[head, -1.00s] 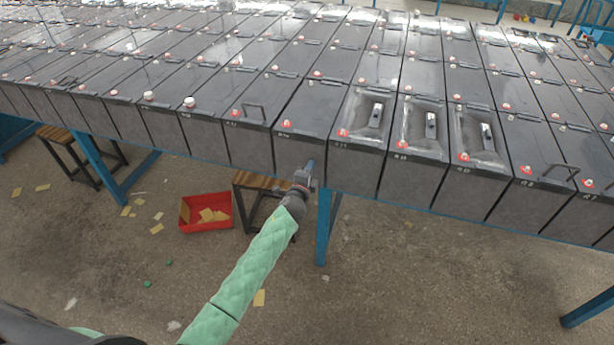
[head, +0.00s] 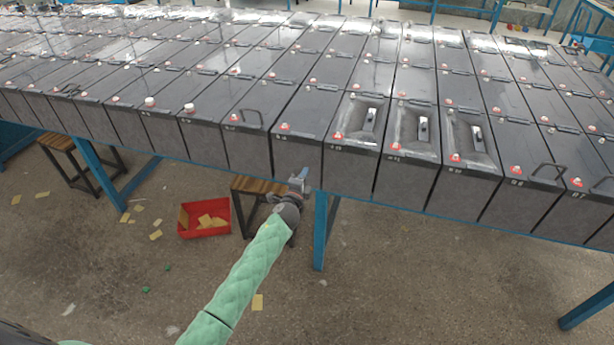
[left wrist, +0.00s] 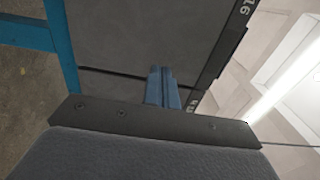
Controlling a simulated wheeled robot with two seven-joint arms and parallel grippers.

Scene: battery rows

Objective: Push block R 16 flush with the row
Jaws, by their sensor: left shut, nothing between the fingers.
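A grey block whose label reads 16 (left wrist: 190,30) fills the upper part of the left wrist view, with its dark top edge to the right. In the head view the labels are too small to read; the block (head: 297,155) just above my gripper seems to be R 16. I cannot tell how far it is out of line with its neighbours. My left gripper (head: 302,178) is shut and empty, low in front of the row. In the left wrist view its blue fingers (left wrist: 161,72) overlap the dark seam beside block 16; contact is unclear. My right gripper is not in view.
Long rows of grey blocks fill a blue-framed table, with a blue leg (head: 320,230) right of my gripper. A wooden stool (head: 260,187) stands behind my gripper and a red bin (head: 205,218) is on the floor to the left. The floor in front is mostly clear.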

